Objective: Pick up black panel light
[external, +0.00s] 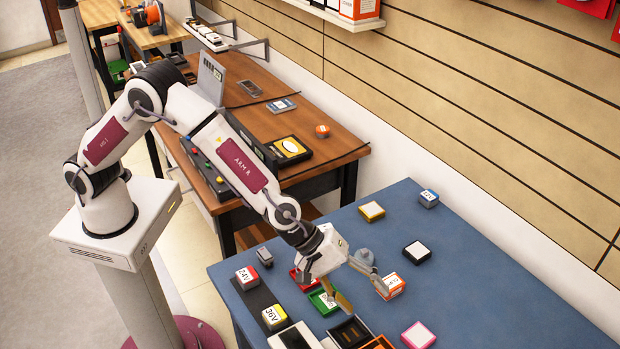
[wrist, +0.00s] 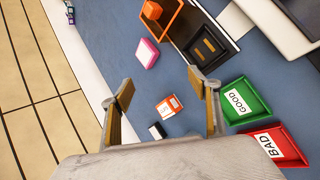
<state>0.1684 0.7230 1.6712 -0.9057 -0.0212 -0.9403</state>
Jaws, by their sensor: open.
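The black panel light (external: 417,251), a small black block with a white top face, lies on the blue table right of my gripper. In the wrist view the black panel light (wrist: 157,131) shows low between the fingers, just above the gripper body's edge. My gripper (external: 364,295) is open and points down over the table, apart from the black panel light. In the wrist view, my gripper's fingers (wrist: 160,88) are spread wide with nothing held between them.
An orange box (external: 392,286) sits close by the right finger. A yellow panel (external: 372,211), a blue block (external: 428,198) and a pink panel (external: 418,335) lie around.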

